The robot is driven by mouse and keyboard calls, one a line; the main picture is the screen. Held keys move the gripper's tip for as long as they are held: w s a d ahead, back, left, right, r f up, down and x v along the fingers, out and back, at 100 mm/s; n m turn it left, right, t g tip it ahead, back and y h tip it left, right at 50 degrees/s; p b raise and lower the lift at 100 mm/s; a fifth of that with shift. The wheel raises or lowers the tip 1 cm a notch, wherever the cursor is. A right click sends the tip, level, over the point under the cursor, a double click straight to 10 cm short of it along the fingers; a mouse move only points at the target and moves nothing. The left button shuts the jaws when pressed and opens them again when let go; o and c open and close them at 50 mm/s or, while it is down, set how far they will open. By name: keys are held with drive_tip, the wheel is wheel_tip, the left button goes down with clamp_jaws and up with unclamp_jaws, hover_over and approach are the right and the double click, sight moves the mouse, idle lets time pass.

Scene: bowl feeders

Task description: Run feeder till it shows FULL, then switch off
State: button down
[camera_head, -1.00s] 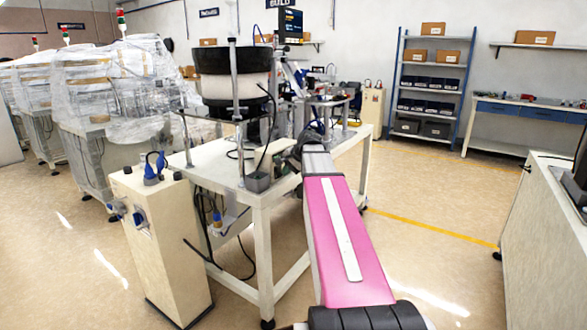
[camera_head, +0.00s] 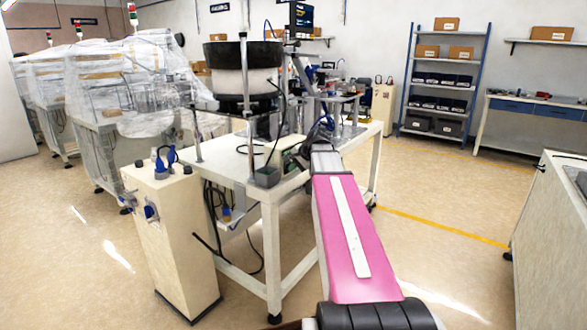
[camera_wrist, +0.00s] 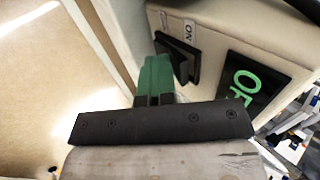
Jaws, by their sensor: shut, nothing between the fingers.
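The feeder has a black-rimmed bowl (camera_head: 243,55) on a white drum, standing on a white bench in the head view. A black rocker switch (camera_wrist: 179,58) with an ON label (camera_wrist: 188,30) sits on a pale panel in the wrist view. In the head view my arm hides the fingers.
The white bench (camera_head: 247,203) carries posts, cables and a small grey box. A beige cabinet (camera_head: 170,235) with blue plugs stands in front of it at left. Wrapped machines (camera_head: 100,95) fill the far left. Floor is open to the right of my arm.

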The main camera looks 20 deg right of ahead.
drive_tip(key=shift+r, duration=0.2)
drive_tip(key=shift+w+r, duration=0.1)
drive_tip(key=shift+r, duration=0.6)
